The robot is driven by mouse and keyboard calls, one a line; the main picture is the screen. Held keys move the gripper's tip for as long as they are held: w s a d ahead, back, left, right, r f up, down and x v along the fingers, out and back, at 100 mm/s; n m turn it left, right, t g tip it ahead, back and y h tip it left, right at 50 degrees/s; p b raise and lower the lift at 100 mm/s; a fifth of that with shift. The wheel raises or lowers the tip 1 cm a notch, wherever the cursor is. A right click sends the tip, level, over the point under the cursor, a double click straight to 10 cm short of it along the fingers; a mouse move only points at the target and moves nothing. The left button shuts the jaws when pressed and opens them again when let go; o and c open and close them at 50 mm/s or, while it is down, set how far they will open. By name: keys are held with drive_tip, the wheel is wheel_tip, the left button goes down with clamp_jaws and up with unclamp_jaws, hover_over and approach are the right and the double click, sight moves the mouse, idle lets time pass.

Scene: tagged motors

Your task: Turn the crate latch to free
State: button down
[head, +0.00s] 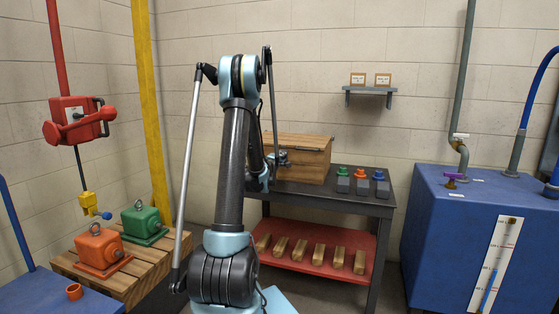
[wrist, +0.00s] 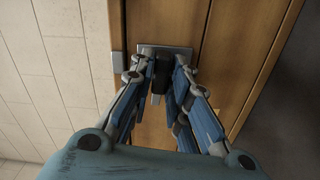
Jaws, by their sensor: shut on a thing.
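The wooden crate (head: 308,158) stands on the dark workbench, and its planks (wrist: 218,62) fill the middle of the wrist view. The latch has a grey metal plate (wrist: 176,49) on the crate and a black handle (wrist: 162,72). My gripper (wrist: 159,78) is shut on the latch handle, with a finger on either side of it. In the head view my gripper (head: 282,159) is small at the crate's front, and my arm hides the crate's left part. The fingers partly cover the latch, so its exact angle is hard to tell.
Green, orange and blue knobbed blocks (head: 361,184) stand right of the crate on the bench (head: 330,196). Several wooden blocks lie on the red lower shelf (head: 315,274). A blue tank (head: 440,240) is at right. Orange and green motors (head: 98,247) sit on a pallet at left.

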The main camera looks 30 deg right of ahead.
drive_tip(key=shift+w+a+f+n, duration=0.15)
drive_tip(key=shift+a+n, duration=0.1)
drive_tip(key=shift+n, duration=0.55)
drive_tip(key=shift+d, duration=0.15)
drive_tip(key=c, duration=1.6)
unclamp_jaws()
drive_tip(key=shift+d, duration=0.1)
drive_tip(key=v, duration=1.2)
